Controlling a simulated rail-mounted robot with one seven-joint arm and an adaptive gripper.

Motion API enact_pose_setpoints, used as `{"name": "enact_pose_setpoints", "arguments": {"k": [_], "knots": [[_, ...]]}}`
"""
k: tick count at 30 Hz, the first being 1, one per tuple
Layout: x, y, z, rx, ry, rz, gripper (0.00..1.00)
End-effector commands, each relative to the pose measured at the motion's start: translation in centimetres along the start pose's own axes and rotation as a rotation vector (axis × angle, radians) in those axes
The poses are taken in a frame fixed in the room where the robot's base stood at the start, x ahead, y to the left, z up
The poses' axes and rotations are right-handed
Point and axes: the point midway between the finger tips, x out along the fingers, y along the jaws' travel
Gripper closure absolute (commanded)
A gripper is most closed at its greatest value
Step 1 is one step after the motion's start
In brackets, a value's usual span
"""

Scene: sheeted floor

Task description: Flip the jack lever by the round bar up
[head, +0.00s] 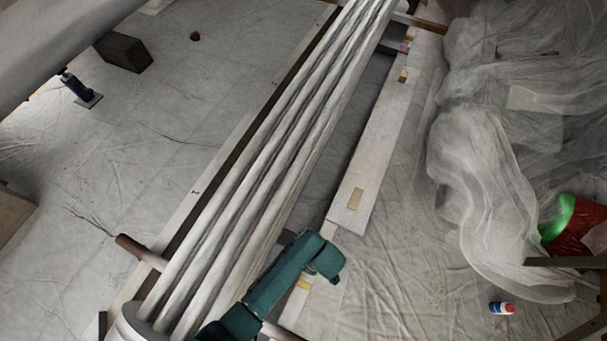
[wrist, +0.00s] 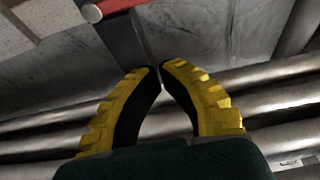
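In the wrist view, the yellow, black-padded fingers of my gripper (wrist: 160,66) have their tips almost together, with nothing seen between them. A red round bar with a pale end (wrist: 105,8) lies beyond the tips at the top left. A dark flat strip (wrist: 125,38) runs from under it toward the fingertips; I cannot tell whether it is the jack lever. In the head view, my teal arm (head: 270,285) is at the lower middle and my fingers are hidden. A brownish round bar (head: 140,251) sticks out left of the pale columns.
Several long pale columns (head: 270,150) lie diagonally and pass close beside my gripper. A small black jack-like object (head: 80,90) and a dark block (head: 123,52) stand at the upper left. Crumpled clear plastic (head: 500,170) fills the right. The sheeted floor at left is mostly open.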

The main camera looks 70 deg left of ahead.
Motion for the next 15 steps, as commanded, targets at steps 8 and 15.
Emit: {"name": "enact_pose_setpoints", "arguments": {"k": [8,15], "knots": [[7.0,0.0,0.3,-0.002,0.000,-0.002,1.00],[7.8,0.2,2.5,0.004,-0.001,0.006,1.00]]}}
